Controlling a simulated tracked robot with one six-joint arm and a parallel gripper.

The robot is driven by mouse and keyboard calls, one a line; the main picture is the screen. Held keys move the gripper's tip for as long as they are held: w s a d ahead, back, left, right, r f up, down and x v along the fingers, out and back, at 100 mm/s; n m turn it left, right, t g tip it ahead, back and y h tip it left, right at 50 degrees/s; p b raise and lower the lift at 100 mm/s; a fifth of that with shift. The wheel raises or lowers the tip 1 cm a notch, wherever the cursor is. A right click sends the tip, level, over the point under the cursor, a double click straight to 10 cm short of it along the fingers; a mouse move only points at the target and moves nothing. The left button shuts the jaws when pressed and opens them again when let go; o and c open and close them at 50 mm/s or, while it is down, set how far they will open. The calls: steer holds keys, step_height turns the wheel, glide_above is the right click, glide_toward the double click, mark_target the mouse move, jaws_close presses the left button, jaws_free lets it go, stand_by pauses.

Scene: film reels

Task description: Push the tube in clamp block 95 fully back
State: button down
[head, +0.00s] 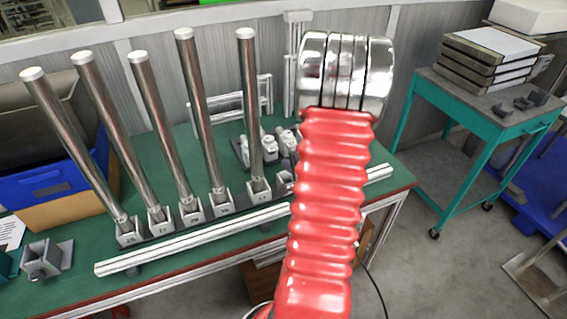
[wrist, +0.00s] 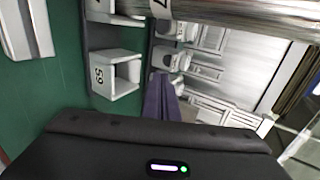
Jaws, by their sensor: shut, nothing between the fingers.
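In the wrist view, a pale clamp block (wrist: 117,73) with a sideways label that looks like 95 stands left of my gripper. Its channel looks empty, with no tube visible in it. My gripper (wrist: 162,98) shows as dark purple fingers, shut and empty, to the right of this block and apart from it. A shiny tube (wrist: 235,14) crosses the top of the wrist view, by a neighbouring block.
Several steel tubes (head: 206,120) lean up from numbered blocks on the green bench (head: 215,262). A pale rail (head: 190,240) runs in front of them. White fittings (head: 268,143) stand behind.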

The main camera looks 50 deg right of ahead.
steer(key=shift+v, duration=1.05)
